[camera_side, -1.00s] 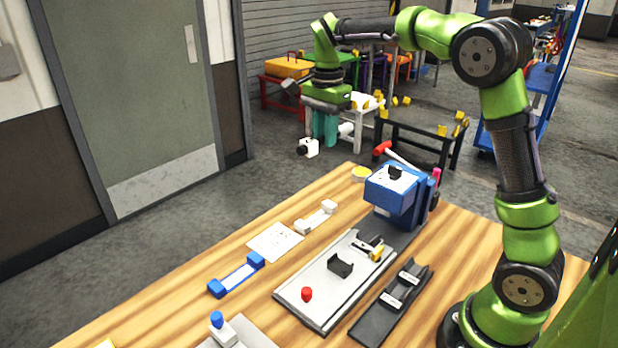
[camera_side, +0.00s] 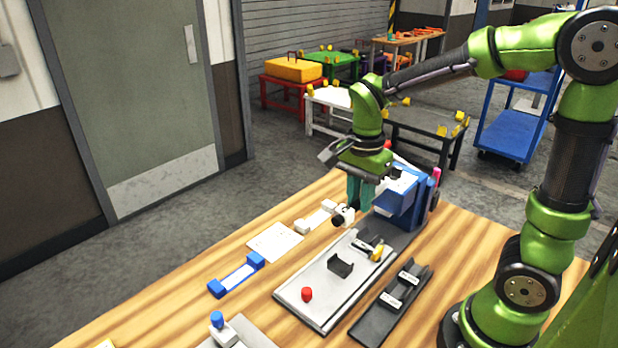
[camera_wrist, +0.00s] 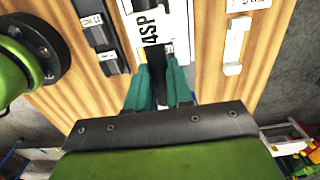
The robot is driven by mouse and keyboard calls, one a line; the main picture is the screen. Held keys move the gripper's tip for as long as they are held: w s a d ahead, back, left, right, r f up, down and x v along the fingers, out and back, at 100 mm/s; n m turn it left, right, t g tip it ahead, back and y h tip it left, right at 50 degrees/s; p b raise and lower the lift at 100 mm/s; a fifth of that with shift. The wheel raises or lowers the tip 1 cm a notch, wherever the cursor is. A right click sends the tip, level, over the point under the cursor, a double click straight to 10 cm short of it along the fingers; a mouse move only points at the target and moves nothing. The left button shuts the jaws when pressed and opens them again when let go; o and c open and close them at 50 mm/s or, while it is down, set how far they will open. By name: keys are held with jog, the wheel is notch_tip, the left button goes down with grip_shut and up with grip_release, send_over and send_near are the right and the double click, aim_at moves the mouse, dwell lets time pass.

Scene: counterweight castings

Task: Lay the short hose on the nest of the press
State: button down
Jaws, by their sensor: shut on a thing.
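My gripper (camera_side: 360,192) has teal fingers and is shut on the short hose (camera_side: 343,215), which shows a white end with a dark tip left of the fingers. The fingers hide the rest of it. In the wrist view, a dark piece sits between the fingertips (camera_wrist: 160,84); a white piece marked 4SP lies just ahead, and I cannot tell whether it is on the hose. The press (camera_side: 405,200) has a blue head and a grey base plate (camera_side: 318,276). A black U-shaped cradle (camera_side: 340,263), seemingly the nest, stands empty on the plate, right of and below the hose in the side view.
A red button (camera_side: 306,294) and a yellow-handled clamp (camera_side: 375,252) stand on the base plate. A black tray with white labels (camera_side: 392,296) lies to its right. A blue holder (camera_side: 236,276), a paper sheet (camera_side: 274,242) and a white holder (camera_side: 314,217) lie to its left.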

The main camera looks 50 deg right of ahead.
notch_tip(320, 180, down, 5)
jog(key=shift+f, duration=0.1)
jog(key=shift+f, duration=0.1)
dwell(0.4)
jog(key=shift+f, duration=2.65)
jog(key=shift+f, duration=0.65)
jog(key=c, duration=0.9)
grip_release()
notch_tip(320, 180, up, 7)
